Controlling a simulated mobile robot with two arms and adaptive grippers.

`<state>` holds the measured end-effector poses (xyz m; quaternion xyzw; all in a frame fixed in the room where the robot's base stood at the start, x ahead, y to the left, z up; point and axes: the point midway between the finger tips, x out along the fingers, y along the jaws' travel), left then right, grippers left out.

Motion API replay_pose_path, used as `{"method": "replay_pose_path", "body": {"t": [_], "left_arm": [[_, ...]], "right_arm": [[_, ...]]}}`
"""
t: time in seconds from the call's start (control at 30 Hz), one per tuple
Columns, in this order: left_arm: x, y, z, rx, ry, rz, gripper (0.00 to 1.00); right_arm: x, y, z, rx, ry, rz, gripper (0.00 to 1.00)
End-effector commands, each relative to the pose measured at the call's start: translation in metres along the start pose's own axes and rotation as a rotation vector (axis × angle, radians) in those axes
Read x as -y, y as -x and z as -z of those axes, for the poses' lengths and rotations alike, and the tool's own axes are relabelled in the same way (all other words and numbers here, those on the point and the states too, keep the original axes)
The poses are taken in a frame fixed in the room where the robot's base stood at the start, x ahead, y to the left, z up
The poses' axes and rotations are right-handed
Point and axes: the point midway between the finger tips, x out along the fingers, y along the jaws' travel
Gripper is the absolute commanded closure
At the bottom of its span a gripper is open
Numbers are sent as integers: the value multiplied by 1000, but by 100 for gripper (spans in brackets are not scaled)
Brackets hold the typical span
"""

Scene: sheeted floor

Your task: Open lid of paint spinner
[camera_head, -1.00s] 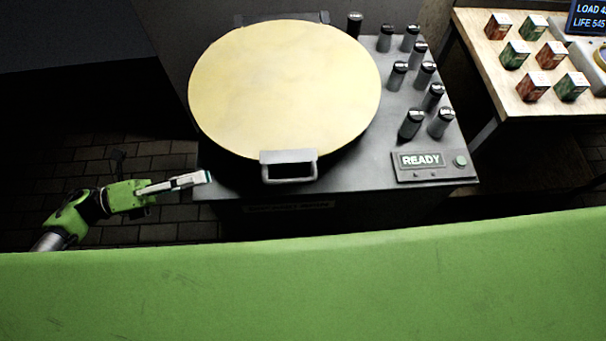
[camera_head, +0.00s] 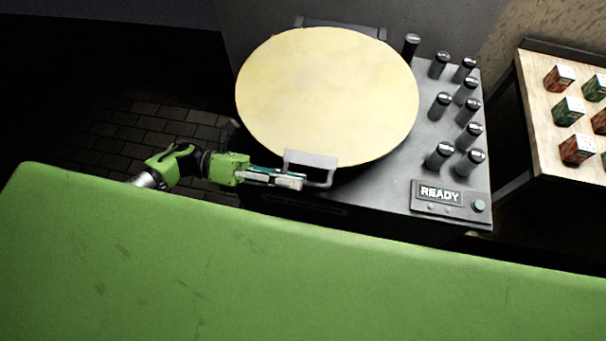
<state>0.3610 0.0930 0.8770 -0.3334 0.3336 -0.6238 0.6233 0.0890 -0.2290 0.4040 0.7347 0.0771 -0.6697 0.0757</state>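The paint spinner (camera_head: 400,190) is a dark grey box unit with a round, pale yellow lid (camera_head: 328,95) lying shut on top. A grey bracket handle (camera_head: 311,160) sticks out from the lid's front edge. My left gripper (camera_head: 300,181) comes in from the left, with its fingertips at the left side of the handle, close under its plate. From this view I cannot tell whether it touches the handle, nor whether the fingers are apart. My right gripper is not in view.
Several dark bottles (camera_head: 440,155) stand on the spinner's right side. A panel reading READY (camera_head: 440,194) with a round button (camera_head: 479,206) sits at the front right. A wooden table (camera_head: 540,115) with small boxes stands at the right. Dark tiled floor lies at the left.

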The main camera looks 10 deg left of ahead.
Motion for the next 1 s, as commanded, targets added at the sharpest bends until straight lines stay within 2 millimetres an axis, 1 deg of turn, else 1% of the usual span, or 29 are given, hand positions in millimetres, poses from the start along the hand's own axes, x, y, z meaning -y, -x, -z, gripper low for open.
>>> {"method": "replay_pose_path", "body": {"t": [0.03, 0.1, 0.2, 0.3, 0.53, 0.57, 0.6, 0.63, 0.67, 0.87, 1.0], "left_arm": [[2, -8, -2, 1, 1, 2, 74], [1, -16, -1, 1, 1, 0, 74], [0, -23, 0, 0, 1, 0, 74], [0, -27, 0, 0, 1, -1, 74], [-1, -27, 0, 0, 1, -1, 74], [-1, -27, 0, 0, 1, -2, 76], [-1, -27, 0, 0, 1, -1, 87], [-1, -27, 0, 0, 1, -1, 95], [-1, -27, 0, 0, 1, -1, 100], [0, -27, 0, 0, 1, -2, 100], [6, -27, -4, 0, 11, -2, 100]], "right_arm": [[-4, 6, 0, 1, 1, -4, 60], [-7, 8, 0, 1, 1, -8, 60], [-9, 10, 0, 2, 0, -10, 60], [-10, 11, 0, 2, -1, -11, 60], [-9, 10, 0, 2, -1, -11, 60], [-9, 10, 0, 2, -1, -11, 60], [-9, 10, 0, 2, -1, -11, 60], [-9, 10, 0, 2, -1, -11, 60], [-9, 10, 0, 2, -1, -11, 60], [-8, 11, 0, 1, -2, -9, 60], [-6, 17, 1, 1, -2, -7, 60]]}}
